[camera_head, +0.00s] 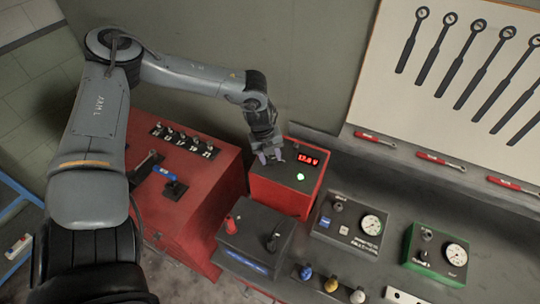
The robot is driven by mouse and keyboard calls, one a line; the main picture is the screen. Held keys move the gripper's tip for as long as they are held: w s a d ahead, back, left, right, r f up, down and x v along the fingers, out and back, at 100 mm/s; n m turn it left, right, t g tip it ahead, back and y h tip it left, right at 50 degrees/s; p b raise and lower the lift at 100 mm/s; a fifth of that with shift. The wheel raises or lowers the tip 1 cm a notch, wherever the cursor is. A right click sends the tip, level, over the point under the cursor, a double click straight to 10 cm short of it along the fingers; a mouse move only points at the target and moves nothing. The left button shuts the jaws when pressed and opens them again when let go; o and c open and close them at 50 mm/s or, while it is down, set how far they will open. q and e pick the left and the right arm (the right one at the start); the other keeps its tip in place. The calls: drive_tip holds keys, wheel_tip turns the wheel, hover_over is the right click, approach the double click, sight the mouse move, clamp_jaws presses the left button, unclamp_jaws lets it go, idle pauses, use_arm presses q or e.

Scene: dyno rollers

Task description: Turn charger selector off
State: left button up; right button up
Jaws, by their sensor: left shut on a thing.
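The charger is a red box (285,197) with a dark top panel in the middle of the camera_head view. Its red display (308,160) is lit and reads about 13.8 V, and a green light (300,177) glows below it. My left gripper (270,158) reaches down to the far left part of the panel, left of the display. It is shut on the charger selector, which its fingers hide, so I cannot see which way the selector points. My right gripper is out of view.
A larger red cabinet (215,185) with several switches and a blue-handled lever (164,175) stands at left. A dark battery (258,228) with a red terminal (231,224) sits in front of the charger. Gauge boxes (345,222) and (435,250) stand at right, below wall-hung wrenches.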

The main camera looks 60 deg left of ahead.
use_arm(q)
drive_tip(key=shift+c, duration=0.2)
drive_tip(key=shift+f+n+t+b, duration=0.1)
drive_tip(key=shift+n+t+b, duration=0.2)
drive_tip(key=shift+n+b, duration=0.65)
drive_tip(key=n, duration=0.2)
drive_tip(key=shift+s+n+b, duration=0.1)
drive_tip(key=shift+n+b, duration=0.25)
drive_tip(key=shift+b, duration=0.05)
drive_tip(key=n+t, duration=0.1)
drive_tip(key=n, duration=0.1)
drive_tip(key=shift+n, duration=0.4)
drive_tip(key=n, duration=0.1)
drive_tip(key=n+p, duration=0.1)
drive_tip(key=shift+s+r+n, duration=0.15)
drive_tip(key=shift+r+n, duration=0.1)
drive_tip(key=shift+n, duration=0.05)
drive_tip(key=n+p, duration=0.4)
drive_tip(key=p, duration=0.3)
drive_tip(key=n+t+y+p, duration=0.1)
drive_tip(key=n+p, duration=0.4)
drive_tip(key=p, duration=0.3)
drive_tip(key=shift+s+d+y, duration=0.15)
drive_tip(key=shift+y, duration=0.15)
drive_tip(key=shift+f+n+p, duration=0.25)
drive_tip(key=shift+n+p, duration=0.35)
drive_tip(key=shift+p, duration=0.2)
